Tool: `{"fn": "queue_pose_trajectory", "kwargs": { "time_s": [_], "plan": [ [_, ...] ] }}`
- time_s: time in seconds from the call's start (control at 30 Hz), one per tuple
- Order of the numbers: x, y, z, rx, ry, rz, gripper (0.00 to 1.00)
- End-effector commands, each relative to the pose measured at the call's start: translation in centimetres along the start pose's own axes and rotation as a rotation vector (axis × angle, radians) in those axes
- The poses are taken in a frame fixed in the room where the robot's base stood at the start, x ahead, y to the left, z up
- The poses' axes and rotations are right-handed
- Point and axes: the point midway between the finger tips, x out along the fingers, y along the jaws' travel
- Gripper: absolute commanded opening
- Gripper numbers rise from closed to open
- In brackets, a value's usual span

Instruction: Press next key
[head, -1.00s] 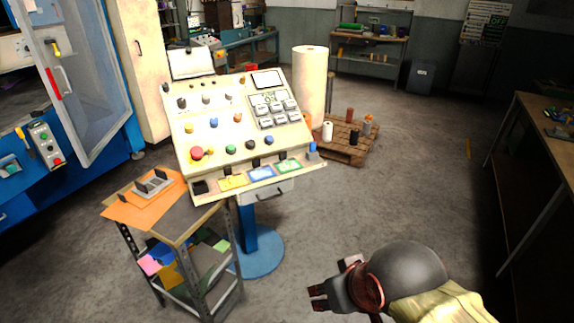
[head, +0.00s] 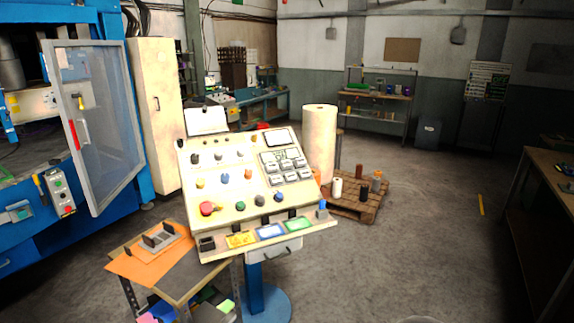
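A cream control console (head: 245,178) stands on a blue pedestal (head: 254,290) in the middle left of the head view. Its sloped face carries knobs, coloured buttons and a large red button (head: 208,208). A keypad (head: 287,166) with several grey keys sits at its upper right, under a small screen (head: 279,137). The labels on the keys are too small to read. A yellow, a blue and a green card lie along the console's front ledge. My gripper is out of the picture.
A small metal table (head: 190,275) with an orange sheet (head: 150,263) stands close at the front left. A blue machine with an open clear door (head: 100,130) is at the left. A pallet with spools (head: 352,206) and a tall white roll (head: 319,145) stand behind the console. The floor at right centre is clear.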

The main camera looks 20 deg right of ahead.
Motion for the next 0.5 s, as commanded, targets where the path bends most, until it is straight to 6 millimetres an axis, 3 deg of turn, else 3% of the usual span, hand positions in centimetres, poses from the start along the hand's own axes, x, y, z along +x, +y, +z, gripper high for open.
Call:
{"fn": "queue_pose_trajectory", "kwargs": {
  "time_s": [0.5],
  "plan": [
    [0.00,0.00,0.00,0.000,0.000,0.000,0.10]
  ]
}}
